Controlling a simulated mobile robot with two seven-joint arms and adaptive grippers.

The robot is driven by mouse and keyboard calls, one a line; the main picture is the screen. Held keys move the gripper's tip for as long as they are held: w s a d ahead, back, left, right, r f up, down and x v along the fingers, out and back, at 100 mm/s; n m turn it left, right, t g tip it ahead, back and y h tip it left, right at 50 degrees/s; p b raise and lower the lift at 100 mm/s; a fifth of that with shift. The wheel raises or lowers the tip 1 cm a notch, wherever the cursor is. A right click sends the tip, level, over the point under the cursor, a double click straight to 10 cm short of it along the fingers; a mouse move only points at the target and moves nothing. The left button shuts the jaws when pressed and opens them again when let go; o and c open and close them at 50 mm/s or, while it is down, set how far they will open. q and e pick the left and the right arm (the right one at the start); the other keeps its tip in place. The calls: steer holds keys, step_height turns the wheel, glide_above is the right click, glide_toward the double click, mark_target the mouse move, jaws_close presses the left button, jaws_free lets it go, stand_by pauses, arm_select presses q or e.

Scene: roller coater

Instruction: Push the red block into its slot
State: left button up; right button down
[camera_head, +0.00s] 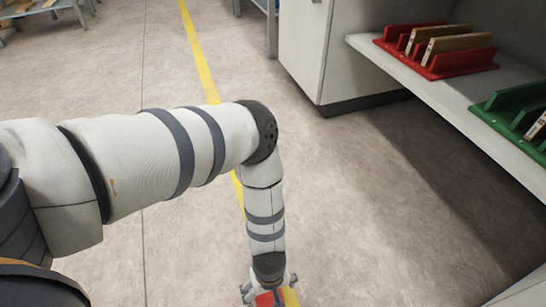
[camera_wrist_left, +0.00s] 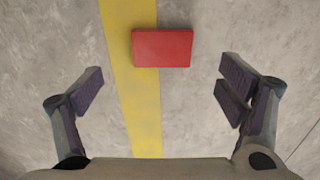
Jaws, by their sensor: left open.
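The red block (camera_wrist_left: 162,47) is a flat rectangle at the top middle of the left wrist view. It appears to lie on the floor, partly over the yellow line. My left gripper (camera_wrist_left: 161,86) is open and empty, with its two fingers spread wide on either side below the block in the picture. In the head view my left gripper (camera_head: 268,289) is at the bottom edge, with a bit of red between its fingers, partly cut off. A red slotted rack (camera_head: 464,62) stands on a shelf at the upper right. Which slot belongs to the block I cannot tell.
The light shelf (camera_head: 440,98) also bears a green slotted rack (camera_head: 505,98); both racks hold tan pieces. A white cabinet (camera_head: 303,50) stands left of the shelf. A yellow line (camera_head: 200,52) crosses the floor. The floor in the middle right is clear.

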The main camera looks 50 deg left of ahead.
mark_target(269, 299)
arm_select(q)
step_height(269, 299, down, 2)
steer(key=shift+b, duration=0.3)
step_height(269, 299, down, 5)
steer(key=b, duration=0.2)
steer(key=shift+s+r+b, duration=0.15)
steer(key=shift+b, duration=0.15)
steer(key=shift+r, duration=0.1)
steer(key=c, duration=1.3)
steer(key=shift+r, duration=0.1)
